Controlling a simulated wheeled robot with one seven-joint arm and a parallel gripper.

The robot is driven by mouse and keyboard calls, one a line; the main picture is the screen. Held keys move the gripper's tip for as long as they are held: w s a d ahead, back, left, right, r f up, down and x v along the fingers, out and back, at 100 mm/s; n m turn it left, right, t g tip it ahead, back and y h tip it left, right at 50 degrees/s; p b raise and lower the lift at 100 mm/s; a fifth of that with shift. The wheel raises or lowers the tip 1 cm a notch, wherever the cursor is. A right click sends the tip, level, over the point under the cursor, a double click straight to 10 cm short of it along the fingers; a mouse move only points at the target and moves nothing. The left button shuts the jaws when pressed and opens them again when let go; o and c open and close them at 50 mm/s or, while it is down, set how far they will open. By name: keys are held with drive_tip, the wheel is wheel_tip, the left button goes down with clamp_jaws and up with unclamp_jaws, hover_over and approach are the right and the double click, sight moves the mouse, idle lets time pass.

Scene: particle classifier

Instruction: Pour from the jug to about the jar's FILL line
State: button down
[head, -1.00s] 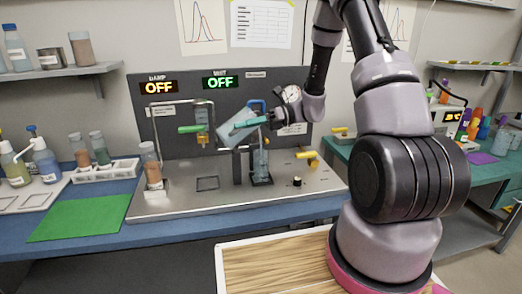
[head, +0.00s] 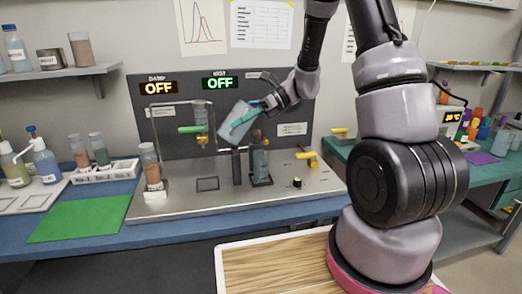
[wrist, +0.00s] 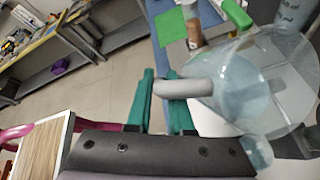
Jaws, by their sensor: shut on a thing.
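My gripper (head: 262,108) is shut on the handle of the clear jug (head: 232,122), which is tilted in the air above the metal bench. The teal fingers (wrist: 165,104) close on the pale handle in the wrist view, and the jug (wrist: 243,90) is at the right, with bluish liquid inside. The jar (head: 261,163) stands upright on a small dark base below and right of the jug, apart from it. The jar looks bluish inside. Its FILL line is too small to make out. No stream shows between jug and jar.
A dark post (head: 237,166) stands just left of the jar. A yellow-handled valve (head: 307,156) is at its right. A bottle with brown contents (head: 151,165) stands at the bench's left. The front of the metal bench is clear.

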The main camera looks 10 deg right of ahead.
drive_tip(key=a+h, duration=0.2)
drive_tip(key=h, duration=0.1)
drive_tip(key=shift+s+a+r+n+t, duration=0.1)
drive_tip(key=shift+s+n+t, duration=0.2)
drive_tip(key=shift+s+t, duration=0.1)
drive_tip(key=shift+s+a+f+n+t+h+p, duration=0.15)
drive_tip(key=shift+s+a+f+t+h+p, duration=0.2)
drive_tip(key=shift+a+f+h+p, duration=0.65)
drive_tip(key=shift+s+a+f+n+t+h+p, duration=0.15)
drive_tip(key=shift+f+t+h, duration=0.3)
drive_tip(key=shift+h, duration=1.15)
